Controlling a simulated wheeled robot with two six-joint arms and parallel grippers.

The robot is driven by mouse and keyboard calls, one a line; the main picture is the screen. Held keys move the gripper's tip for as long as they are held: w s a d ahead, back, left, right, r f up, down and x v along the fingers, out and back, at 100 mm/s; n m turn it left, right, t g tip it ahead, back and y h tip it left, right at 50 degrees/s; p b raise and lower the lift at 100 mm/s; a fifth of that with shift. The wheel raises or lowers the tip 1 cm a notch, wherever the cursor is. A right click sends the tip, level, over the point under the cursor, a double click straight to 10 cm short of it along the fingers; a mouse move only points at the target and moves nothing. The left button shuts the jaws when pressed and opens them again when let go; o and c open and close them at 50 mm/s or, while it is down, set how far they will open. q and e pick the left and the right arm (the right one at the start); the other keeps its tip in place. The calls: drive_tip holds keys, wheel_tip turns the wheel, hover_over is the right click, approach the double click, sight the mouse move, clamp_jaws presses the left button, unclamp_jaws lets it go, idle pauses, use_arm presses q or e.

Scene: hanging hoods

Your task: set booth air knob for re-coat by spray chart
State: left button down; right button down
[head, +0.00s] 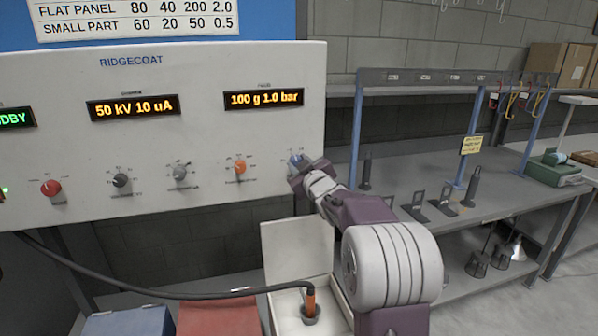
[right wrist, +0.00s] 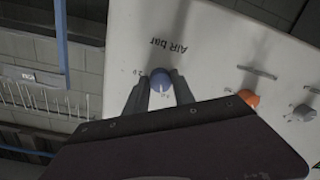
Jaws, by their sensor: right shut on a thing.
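The blue air knob (head: 296,160) is at the right end of the knob row on the white RIDGECOAT panel (head: 200,135). In the right wrist view the knob (right wrist: 161,80), near the label "AIR bar", sits between the fingers of my right gripper (right wrist: 158,92), which is shut on it. In the head view the gripper (head: 303,175) covers part of the knob. The right display (head: 264,99) reads "100 g 1.0 bar". The spray chart (head: 138,17) shows FLAT PANEL 80 40 200 2.0 and SMALL PART 60 20 50 0.5; its upper part is cut off. My left gripper is not in view.
An orange knob (head: 239,168), two grey knobs and a red knob (head: 51,188) sit left of the blue one. The middle display (head: 133,107) reads "50 kV 10 uA". Below, a black hose leads to an orange-handled thing in an open white box (head: 283,304). A grey bench stands right.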

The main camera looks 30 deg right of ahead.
drive_tip(key=shift+n+b, duration=0.65)
drive_tip(key=shift+n, duration=0.45)
drive_tip(key=c, duration=1.1)
unclamp_jaws()
drive_tip(key=shift+o, duration=0.2)
drive_tip(key=s+a, duration=0.2)
drive_tip(key=s, duration=0.7)
drive_tip(key=shift+r+b, duration=0.2)
drive_tip(key=shift+b, duration=0.2)
